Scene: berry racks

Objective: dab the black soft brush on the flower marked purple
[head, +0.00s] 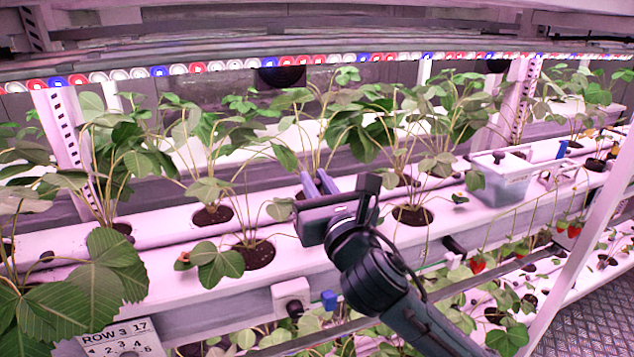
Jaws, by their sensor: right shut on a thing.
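My right gripper (319,183) reaches in from the lower right, over the white planting channel (335,250) and among the strawberry stems. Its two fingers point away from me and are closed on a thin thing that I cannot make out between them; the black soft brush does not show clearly. The strawberry plant (313,125) stands just beyond the fingertips. I cannot pick out a flower marked purple; leaves and my gripper hide much of that area. My left gripper is not in view.
Strawberry plants stand close on both sides of my gripper. A lidded clear box (500,178) sits on the rack at the right. A row sign (118,340) is at lower left. Red berries (477,264) hang at the right, near a pale slanting post (590,225).

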